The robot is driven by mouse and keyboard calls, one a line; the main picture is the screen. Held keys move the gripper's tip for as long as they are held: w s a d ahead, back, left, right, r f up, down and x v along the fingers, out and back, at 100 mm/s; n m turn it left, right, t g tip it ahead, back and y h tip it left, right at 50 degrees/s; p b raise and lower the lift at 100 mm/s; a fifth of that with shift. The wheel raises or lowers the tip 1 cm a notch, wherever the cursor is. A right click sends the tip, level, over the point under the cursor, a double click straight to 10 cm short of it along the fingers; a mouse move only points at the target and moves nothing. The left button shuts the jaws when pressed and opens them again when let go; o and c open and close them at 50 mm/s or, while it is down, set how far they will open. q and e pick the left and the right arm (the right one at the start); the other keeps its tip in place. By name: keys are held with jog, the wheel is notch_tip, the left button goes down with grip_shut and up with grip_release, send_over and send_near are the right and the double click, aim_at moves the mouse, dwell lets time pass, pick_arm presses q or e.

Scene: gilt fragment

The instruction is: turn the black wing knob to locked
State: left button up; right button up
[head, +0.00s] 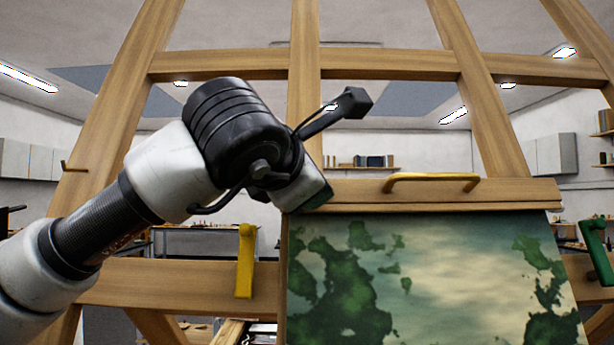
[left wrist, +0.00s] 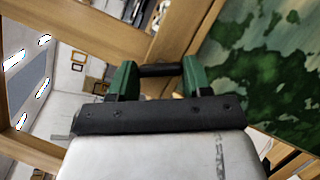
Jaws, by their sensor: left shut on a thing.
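The black wing knob (left wrist: 160,70) shows in the left wrist view as a short dark bar between the green fingertips of my left gripper (left wrist: 159,78). The gripper is shut on it, one finger at each end. In the head view my left gripper (head: 316,200) reaches in from the left to the wooden easel (head: 390,66), at the upper left corner of the painting. There its own body and wrist hide the knob. I cannot read any locked mark or the knob's exact angle. My right gripper is not in view.
A green-and-cream painting (head: 420,290) stands on the easel. A yellow bar handle (head: 432,178) is on the crosspiece above it. A yellow lever (head: 244,262) hangs to the left and a green lever (head: 598,252) to the right. Shelves and benches stand far behind.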

pick_arm(q)
jog(key=m+g+y+p, duration=0.1)
jog(key=m+g+p, duration=0.1)
jog(key=m+p, duration=0.4)
jog(key=r+m+g+y+p, duration=0.1)
jog(key=m+g+p, duration=0.1)
jog(key=m+p, duration=0.4)
jog(key=m+g+y+p, duration=0.2)
jog(key=m+p, duration=0.4)
jog(key=shift+w+d+r+m, duration=0.15)
jog(key=shift+w+d+m, duration=0.1)
jog(key=shift+m, duration=0.15)
jog(key=shift+m+y+p, duration=0.7)
jog(key=shift+m+p, duration=0.3)
jog(key=shift+m, duration=0.1)
jog(key=shift+d+f, duration=0.1)
jog(key=shift+f, duration=0.15)
jog(key=o, duration=0.9)
jog(key=shift+s, duration=0.1)
jog(key=shift+r, duration=0.15)
